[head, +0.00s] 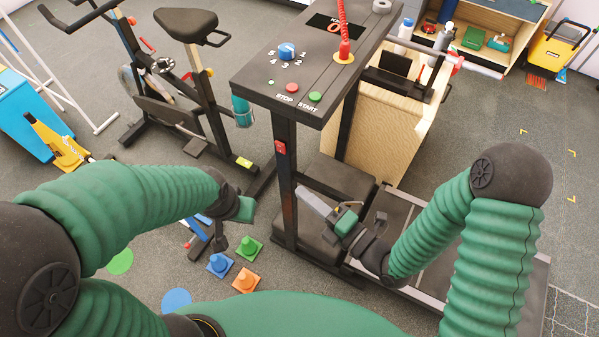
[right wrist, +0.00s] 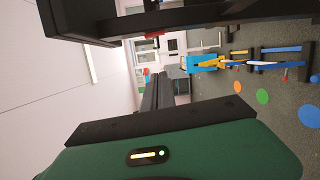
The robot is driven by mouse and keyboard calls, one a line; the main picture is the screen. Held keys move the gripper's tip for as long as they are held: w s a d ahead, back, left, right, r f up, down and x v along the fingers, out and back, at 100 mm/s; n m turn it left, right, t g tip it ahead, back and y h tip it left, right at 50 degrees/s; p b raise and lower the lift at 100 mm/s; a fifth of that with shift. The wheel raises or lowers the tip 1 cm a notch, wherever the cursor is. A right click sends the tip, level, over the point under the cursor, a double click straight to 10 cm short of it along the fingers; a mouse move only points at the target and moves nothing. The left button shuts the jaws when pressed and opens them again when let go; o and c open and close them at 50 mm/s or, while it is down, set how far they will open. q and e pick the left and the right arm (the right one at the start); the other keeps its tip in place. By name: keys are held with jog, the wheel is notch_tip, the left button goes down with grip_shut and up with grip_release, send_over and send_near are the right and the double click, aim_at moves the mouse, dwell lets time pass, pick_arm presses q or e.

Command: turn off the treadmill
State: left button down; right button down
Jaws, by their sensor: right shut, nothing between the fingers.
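The treadmill console (head: 262,78) stands at the top middle of the head view. It carries a red STOP button (head: 292,87), a green START button (head: 315,97), a blue dial (head: 286,51) and a red coiled cord (head: 344,30) ending in a yellow socket. A red switch (head: 280,147) sits on the treadmill's near post. My right gripper (head: 302,192) is shut and empty, beside this post and below the console. Its fingers also show in the right wrist view (right wrist: 158,92). My left gripper (head: 243,209) is left of the post; its fingers are unclear.
An exercise bike (head: 187,65) stands at the upper left. Small cones, including an orange one (head: 246,281), stand on the floor between my arms. A wooden box (head: 390,125) is behind the console. Open floor lies at the right.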

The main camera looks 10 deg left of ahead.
jog(key=shift+d+r, duration=0.1)
jog(key=shift+r, duration=0.1)
jog(key=p, duration=0.2)
send_over(285, 158)
jog(key=s+d, duration=0.1)
jog(key=s, duration=0.3)
jog(key=shift+w+r, duration=0.25)
jog(key=shift+r, duration=0.1)
jog(key=shift+b, duration=0.35)
